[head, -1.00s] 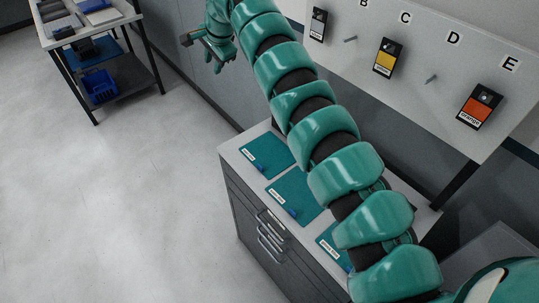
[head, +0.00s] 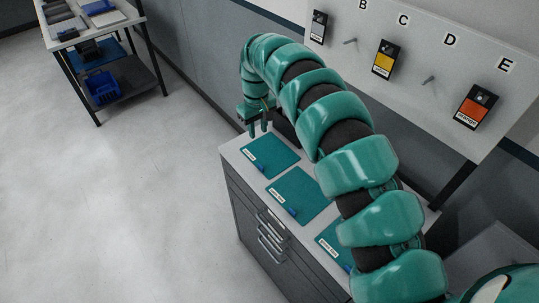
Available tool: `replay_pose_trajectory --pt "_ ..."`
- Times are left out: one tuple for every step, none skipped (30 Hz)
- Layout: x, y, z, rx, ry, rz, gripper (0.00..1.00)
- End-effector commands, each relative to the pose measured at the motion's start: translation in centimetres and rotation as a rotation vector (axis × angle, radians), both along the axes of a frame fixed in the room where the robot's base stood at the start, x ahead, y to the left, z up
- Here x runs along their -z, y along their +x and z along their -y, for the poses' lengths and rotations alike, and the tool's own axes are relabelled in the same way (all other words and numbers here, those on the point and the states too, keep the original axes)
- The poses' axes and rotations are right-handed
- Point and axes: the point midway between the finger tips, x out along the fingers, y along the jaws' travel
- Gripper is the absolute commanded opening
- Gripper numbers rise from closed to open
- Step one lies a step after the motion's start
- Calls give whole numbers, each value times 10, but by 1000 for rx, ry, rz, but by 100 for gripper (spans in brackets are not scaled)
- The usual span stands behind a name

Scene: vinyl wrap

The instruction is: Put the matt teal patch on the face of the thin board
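Three flat teal patches lie in a row on the grey cabinet top, each with a small white label and a blue tab: a far patch (head: 272,156), a middle patch (head: 303,193) and a near patch (head: 333,245) partly hidden by my arm. The labels are too small to read, so I cannot tell which is matt. My gripper (head: 258,134) points down just above the far edge of the far patch. Its fingers look apart with nothing between them. I cannot make out the thin board for certain.
A wall panel carries lettered pegs with a grey card (head: 318,27), a yellow card (head: 386,59) and an orange card (head: 476,105). A table (head: 118,18) with trays and a blue bin (head: 103,87) stands at the back left. The floor between is clear.

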Motion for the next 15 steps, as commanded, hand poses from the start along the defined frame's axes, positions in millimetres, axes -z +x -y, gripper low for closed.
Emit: replay_pose_trajectory --pt "1 0 0 -20 0 0 31" --pt "3 0 0 -29 0 0 31" --pt "6 0 -1 -36 0 0 31" --pt "9 0 -1 -39 0 0 31" --pt "13 0 -1 -40 0 0 31" --pt "19 0 -2 -39 1 1 31" --pt "24 0 -1 -37 1 0 31" --pt "29 0 -2 -37 1 0 31" --pt "35 0 -2 -38 1 0 31" --pt "39 0 -1 -37 1 2 31" --pt "43 0 -1 -36 1 2 31" --pt "48 1 -1 -36 1 2 31" --pt "52 0 -1 -36 1 2 31" --pt "56 0 -1 -36 1 2 31" --pt "61 0 -1 -36 1 0 31"
